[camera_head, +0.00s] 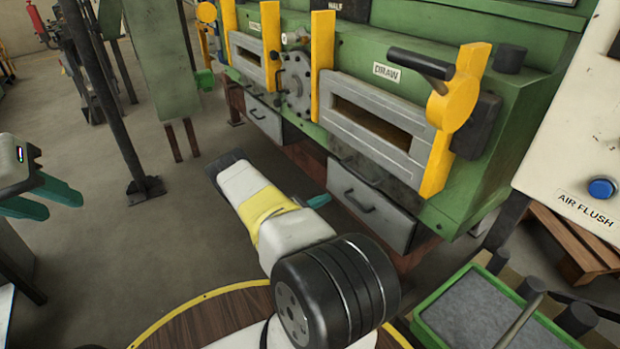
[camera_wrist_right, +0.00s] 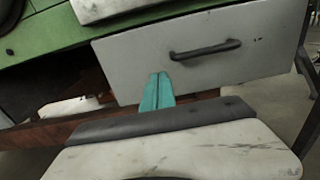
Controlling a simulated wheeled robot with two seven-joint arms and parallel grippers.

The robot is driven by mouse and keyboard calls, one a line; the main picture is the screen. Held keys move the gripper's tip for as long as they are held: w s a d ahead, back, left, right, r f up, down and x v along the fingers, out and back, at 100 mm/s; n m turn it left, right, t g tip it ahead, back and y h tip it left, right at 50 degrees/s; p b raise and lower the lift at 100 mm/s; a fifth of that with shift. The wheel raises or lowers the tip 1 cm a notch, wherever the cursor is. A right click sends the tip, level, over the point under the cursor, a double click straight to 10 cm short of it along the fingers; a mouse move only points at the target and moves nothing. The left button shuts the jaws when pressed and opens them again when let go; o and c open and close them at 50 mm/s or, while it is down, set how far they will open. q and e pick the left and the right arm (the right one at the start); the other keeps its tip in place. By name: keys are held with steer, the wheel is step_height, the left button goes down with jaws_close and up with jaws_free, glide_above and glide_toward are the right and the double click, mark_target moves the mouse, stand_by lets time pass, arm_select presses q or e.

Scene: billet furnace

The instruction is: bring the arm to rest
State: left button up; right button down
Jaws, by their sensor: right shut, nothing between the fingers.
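My right arm (camera_head: 265,215) reaches out from the bottom of the head view toward the furnace front. In the right wrist view my right gripper (camera_wrist_right: 160,78) has its teal fingers together with nothing between them. In that view the fingertips overlap the grey drawer front below its black handle; I cannot tell whether they touch it. In the head view only a little teal of this gripper shows beside the arm. My left gripper (camera_head: 62,206) is at the left edge, with its teal fingers spread and empty.
The green furnace (camera_head: 480,165) has a slotted grey DRAW door (camera_head: 375,125) with a yellow lever (camera_head: 460,90). A grey drawer (camera_head: 372,205) sits below it. A green tray (camera_head: 435,325) stands at lower right, below the AIR FLUSH panel (camera_head: 560,140). Open floor lies to the left.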

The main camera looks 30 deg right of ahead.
steer(key=a, duration=0.6)
steer(key=s+a+r+m+g+y, duration=0.15)
steer(key=r+m+y, duration=0.25)
steer(key=r, duration=0.5)
steer(key=s+a+r+m+g+y, duration=0.1)
steer(key=s+a+r+m+y, duration=0.25)
steer(key=r, duration=0.55)
steer(key=s+a+r+m+g+y, duration=0.25)
steer(key=r+m, duration=0.25)
steer(key=r, duration=0.3)
steer(key=s+a+r+m+t+y, duration=0.5)
steer(key=s+a+r+t+y, duration=0.5)
steer(key=s+a+r, duration=0.9)
step_height(320, 180, up, 2)
steer(key=shift+r+m, duration=0.25)
steer(key=shift+m, duration=0.1)
